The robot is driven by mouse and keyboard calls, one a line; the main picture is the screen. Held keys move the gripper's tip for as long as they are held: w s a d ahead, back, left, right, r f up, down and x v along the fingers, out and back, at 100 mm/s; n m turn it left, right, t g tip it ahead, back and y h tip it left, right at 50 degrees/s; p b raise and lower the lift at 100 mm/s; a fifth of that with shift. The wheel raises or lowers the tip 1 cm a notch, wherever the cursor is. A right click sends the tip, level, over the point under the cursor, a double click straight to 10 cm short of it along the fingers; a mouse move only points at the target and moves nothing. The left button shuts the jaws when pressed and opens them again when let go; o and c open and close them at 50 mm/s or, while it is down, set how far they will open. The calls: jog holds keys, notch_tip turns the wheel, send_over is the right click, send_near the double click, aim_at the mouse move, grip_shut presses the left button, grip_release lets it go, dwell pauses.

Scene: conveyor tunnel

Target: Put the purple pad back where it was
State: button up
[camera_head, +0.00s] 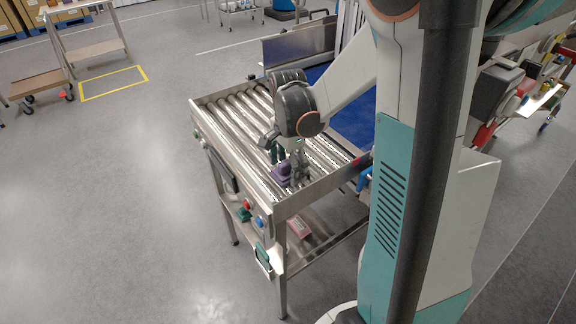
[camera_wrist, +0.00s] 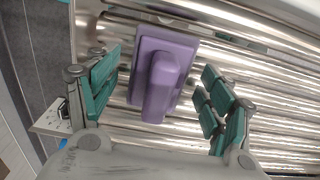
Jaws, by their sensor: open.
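The purple pad (camera_wrist: 164,68) is a flat block with a raised grip on top. In the wrist view it lies on the metal rollers between my gripper's two teal finger pads, apart from both. In the head view the purple pad (camera_head: 281,172) shows small near the front end of the roller conveyor (camera_head: 231,105), partly hidden by my gripper. My gripper (camera_wrist: 160,97) is open around the pad; in the head view my gripper (camera_head: 287,165) is low over the rollers.
A blue belt (camera_head: 352,118) adjoins the rollers on the right, partly behind my arm. Red and blue buttons (camera_head: 255,213) sit on the conveyor's front side. A pinkish box (camera_head: 299,227) is on the shelf below. Open floor lies left, with a cart (camera_head: 42,84) and yellow marking.

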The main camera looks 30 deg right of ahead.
aim_at(288, 161)
jog(key=shift+r, duration=0.1)
notch_tip(288, 161, up, 12)
jog(key=p, duration=0.2)
jog(key=shift+p, duration=0.35)
